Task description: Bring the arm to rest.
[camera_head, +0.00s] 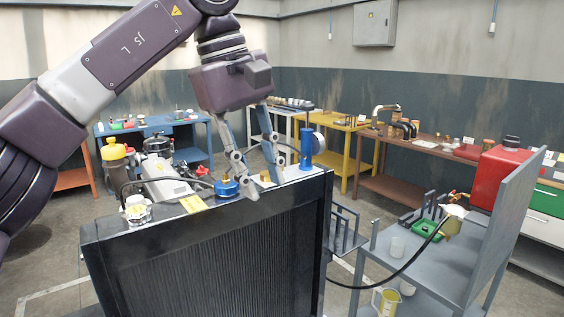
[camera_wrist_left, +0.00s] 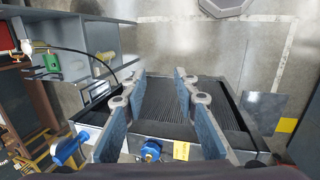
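My left arm (camera_head: 130,45) reaches in from the left in the head view and bends down over the dark radiator (camera_head: 215,260). My left gripper (camera_head: 264,184) points down at the radiator's top, between a round blue cap (camera_head: 226,188) and an upright blue cylinder with a gauge (camera_head: 306,150). In the left wrist view the gripper (camera_wrist_left: 160,75) has its two fingers spread apart with nothing between them. The radiator (camera_wrist_left: 160,129) lies beyond the fingers there. Whether the fingertips touch it, I cannot tell. My right gripper is in no view.
A black hose (camera_head: 395,272) hangs between radiator and cart. Workbenches, including a blue one (camera_head: 190,140) and a yellow one (camera_head: 345,128), line the back. Floor is bare at lower left.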

